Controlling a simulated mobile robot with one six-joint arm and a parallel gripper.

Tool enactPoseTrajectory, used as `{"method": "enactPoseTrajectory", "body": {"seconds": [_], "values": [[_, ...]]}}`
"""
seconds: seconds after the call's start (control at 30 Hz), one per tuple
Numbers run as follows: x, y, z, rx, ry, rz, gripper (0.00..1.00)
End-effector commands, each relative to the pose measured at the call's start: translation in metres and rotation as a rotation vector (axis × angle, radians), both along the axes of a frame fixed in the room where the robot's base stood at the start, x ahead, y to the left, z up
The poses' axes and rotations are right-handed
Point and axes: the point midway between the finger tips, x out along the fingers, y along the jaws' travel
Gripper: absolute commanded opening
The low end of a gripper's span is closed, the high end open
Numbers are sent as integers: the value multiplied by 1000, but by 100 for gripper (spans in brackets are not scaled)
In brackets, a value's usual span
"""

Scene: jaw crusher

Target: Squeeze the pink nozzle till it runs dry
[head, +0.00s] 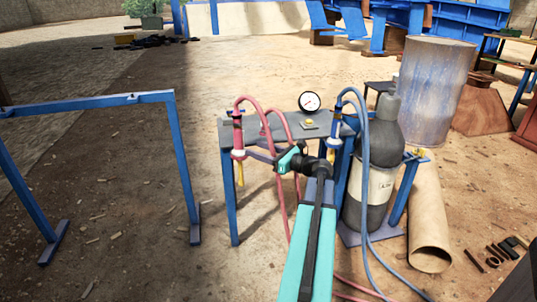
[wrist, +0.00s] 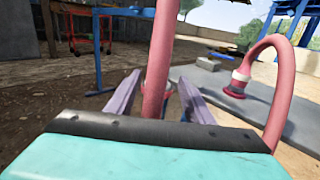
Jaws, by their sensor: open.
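The pink nozzle (head: 238,135) hangs upright at the table's left edge in the head view. It has a dark upper part, a pale collar and a yellow tip below. A pink hose (head: 247,98) arches from its top. My gripper (head: 257,153) is just right of the nozzle, its purple fingers pointing left towards it. In the wrist view my gripper (wrist: 158,95) is open. A pink hose (wrist: 160,60) runs upright between the fingers in the picture; I cannot tell whether they touch it. The nozzle is not clearly seen there.
The dark-topped table (head: 285,130) carries a gauge (head: 309,102) and a yellow button box (head: 309,123). A blue nozzle (head: 333,145) hangs right, beside a grey gas cylinder (head: 378,150). A second pink hose fitting (wrist: 238,78) stands on the tabletop. A blue frame (head: 180,150) stands left.

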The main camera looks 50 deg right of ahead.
Motion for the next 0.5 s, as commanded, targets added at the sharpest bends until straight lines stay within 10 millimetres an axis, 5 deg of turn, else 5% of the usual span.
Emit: {"method": "enactPoseTrajectory", "body": {"seconds": [0.5], "values": [[68, 5, -2, -1, 0, 1, 48]]}}
